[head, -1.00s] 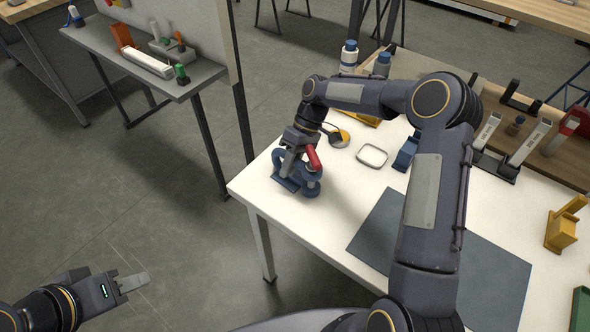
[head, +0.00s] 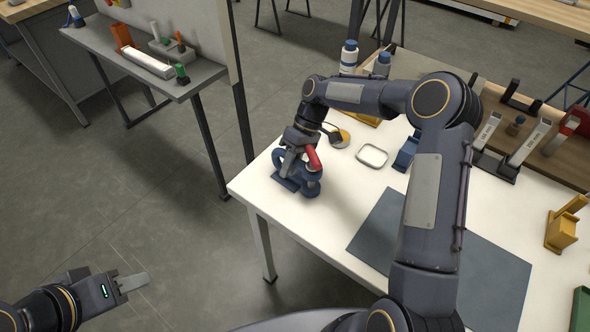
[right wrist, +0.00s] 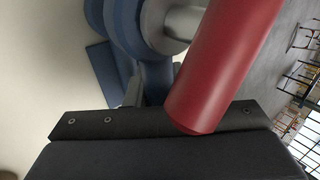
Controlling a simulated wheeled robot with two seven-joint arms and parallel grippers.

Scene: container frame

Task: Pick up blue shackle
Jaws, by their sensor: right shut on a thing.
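The blue shackle (head: 311,187) is at the left corner area of the white table, with a red cylindrical part (head: 314,160) at its top. My right gripper (head: 289,166) reaches down to it from above and is shut on it. In the right wrist view, the shackle's blue body (right wrist: 125,25) shows behind the large red cylinder (right wrist: 220,70), with a silver part between them. The exact contact of the fingers is mostly hidden. My left gripper (head: 132,284) hangs over the floor at lower left, away from the table; its finger gap cannot be made out.
Bottles (head: 348,56) stand at the back. A yellow holder (head: 563,228) is at right. My right arm crosses above the table.

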